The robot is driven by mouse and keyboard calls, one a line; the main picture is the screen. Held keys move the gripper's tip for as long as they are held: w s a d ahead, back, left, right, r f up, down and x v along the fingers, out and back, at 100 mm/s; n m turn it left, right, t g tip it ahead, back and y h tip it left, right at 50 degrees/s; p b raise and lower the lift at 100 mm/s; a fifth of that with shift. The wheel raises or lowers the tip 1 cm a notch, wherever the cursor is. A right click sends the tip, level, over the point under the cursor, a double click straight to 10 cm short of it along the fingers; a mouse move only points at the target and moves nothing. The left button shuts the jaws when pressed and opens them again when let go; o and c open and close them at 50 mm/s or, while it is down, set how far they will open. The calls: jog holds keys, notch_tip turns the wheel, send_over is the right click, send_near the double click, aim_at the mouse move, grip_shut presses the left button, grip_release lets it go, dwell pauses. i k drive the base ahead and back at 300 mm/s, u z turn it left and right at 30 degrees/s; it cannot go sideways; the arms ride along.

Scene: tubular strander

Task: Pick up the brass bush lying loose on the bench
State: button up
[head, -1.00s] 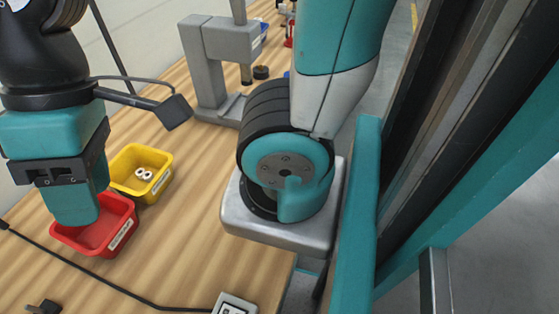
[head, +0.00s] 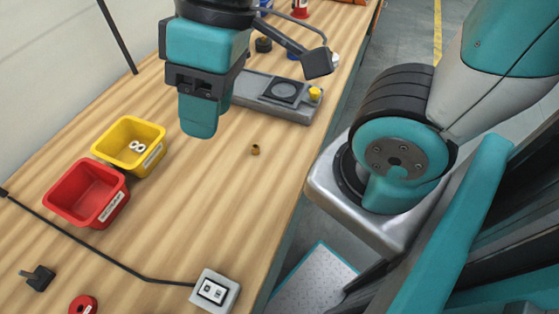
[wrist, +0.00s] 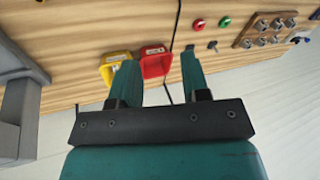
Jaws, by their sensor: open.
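The brass bush (head: 255,149) is a small brown-gold ring on the bare wooden bench in the head view, near the bench middle, in front of the grey plate fixture. My gripper (head: 198,132) points down over the bench, up and to the left of the bush in the picture, and nothing shows in it. In the wrist view my gripper (wrist: 158,56) has its two teal fingers well apart with nothing held between them. I cannot make out the bush in the wrist view.
A yellow bin (head: 128,128) holding white rings and a red bin (head: 85,192) stand left. The grey fixture (head: 240,92) with a dark disc lies behind the bush. A socket box (head: 214,291) and black cable (head: 90,245) are in front. The bench around the bush is clear.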

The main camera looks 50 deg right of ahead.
aim_at(255, 148)
jog(key=z, duration=0.4)
jog(key=i, duration=0.35)
jog(key=u, duration=0.1)
jog(key=k, duration=1)
jog(key=z, duration=1)
jog(key=i, duration=0.75)
jog(key=u, duration=0.85)
